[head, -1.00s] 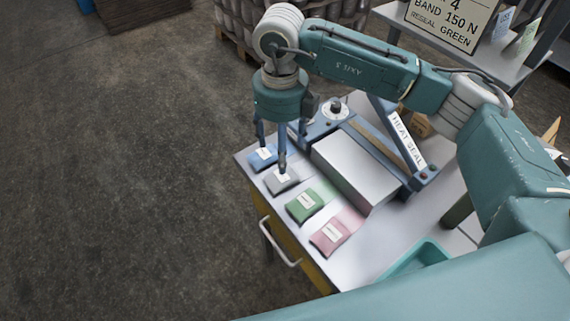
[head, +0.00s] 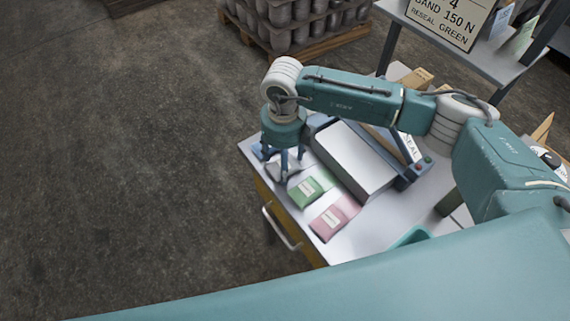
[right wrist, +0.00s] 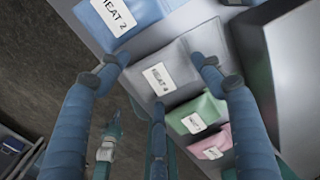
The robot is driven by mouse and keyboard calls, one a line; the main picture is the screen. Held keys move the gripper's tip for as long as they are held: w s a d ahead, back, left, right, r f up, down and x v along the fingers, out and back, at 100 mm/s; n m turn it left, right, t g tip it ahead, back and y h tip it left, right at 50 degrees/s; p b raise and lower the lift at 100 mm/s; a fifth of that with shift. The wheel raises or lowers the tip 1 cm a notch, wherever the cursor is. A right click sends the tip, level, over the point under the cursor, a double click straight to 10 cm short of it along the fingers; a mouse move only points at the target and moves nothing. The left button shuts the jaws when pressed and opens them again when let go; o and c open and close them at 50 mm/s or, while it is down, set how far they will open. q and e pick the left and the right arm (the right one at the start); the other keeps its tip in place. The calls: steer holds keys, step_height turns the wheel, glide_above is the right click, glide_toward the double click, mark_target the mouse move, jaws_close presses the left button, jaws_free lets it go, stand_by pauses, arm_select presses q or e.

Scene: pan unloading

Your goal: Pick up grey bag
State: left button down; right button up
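The grey bag (right wrist: 164,72) has a white label reading HEAT 4 and lies flat on the table in the right wrist view. In the head view it is mostly hidden under my right gripper (head: 283,168). The right gripper is open. In the right wrist view its blue fingers (right wrist: 158,72) are spread around the grey bag, one at its left edge, one at its right edge and one at its near side. I cannot tell whether they touch it. My left gripper is not in view.
A blue bag (right wrist: 118,20) labelled HEAT 2 lies beside the grey one. A green bag (head: 311,190) and a pink bag (head: 334,217) lie on the other side. The heat sealer (head: 350,160) stands close behind the row. The table's edge is near the bags.

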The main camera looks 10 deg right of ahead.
steer(key=c, duration=1)
steer(key=shift+r, duration=0.1)
